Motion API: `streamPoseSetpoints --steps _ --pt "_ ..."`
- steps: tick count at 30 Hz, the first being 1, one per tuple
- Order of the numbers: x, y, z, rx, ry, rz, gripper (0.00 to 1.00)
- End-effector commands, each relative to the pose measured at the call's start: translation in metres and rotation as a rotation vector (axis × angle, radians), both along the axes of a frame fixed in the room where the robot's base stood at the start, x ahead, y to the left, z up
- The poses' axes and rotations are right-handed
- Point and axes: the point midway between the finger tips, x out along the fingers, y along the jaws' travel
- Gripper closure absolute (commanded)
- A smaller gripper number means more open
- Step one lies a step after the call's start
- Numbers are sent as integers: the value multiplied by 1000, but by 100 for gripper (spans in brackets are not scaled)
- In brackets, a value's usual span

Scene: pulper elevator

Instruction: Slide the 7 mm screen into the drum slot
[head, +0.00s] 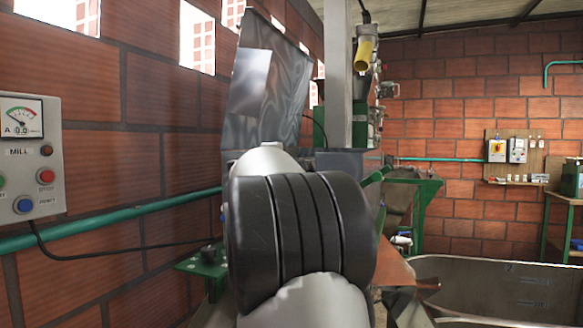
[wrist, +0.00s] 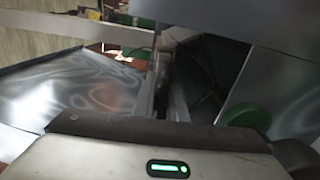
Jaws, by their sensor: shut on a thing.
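My gripper (wrist: 165,130) fills the bottom of the wrist view as a grey hand with a dark edge and a green light. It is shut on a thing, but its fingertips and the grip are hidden. I take the held thing to be the 7 mm screen, though I cannot pick it out with certainty. Grey sheet metal (wrist: 75,88) lies close on the left, and a flat panel (wrist: 280,85) stands on the right. A dark gap lies between them; I cannot make out the drum slot. In the head view my arm hides the gripper.
A tall, tilted grey metal sheet (head: 268,85) rises behind my arm, beside a grey post (head: 338,75). A control box (head: 32,155) and green pipe (head: 95,223) are on the left brick wall. A metal trough (head: 500,285) stands at right. Green framework (head: 425,200) stands behind.

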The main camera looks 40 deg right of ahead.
Motion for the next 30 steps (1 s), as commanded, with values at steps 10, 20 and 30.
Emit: streamPoseSetpoints --steps 10,20,30 --pt "4 -8 2 -2 -1 0 100" --pt "6 -10 1 -2 -1 0 66" --pt "4 -6 -2 1 2 2 66"
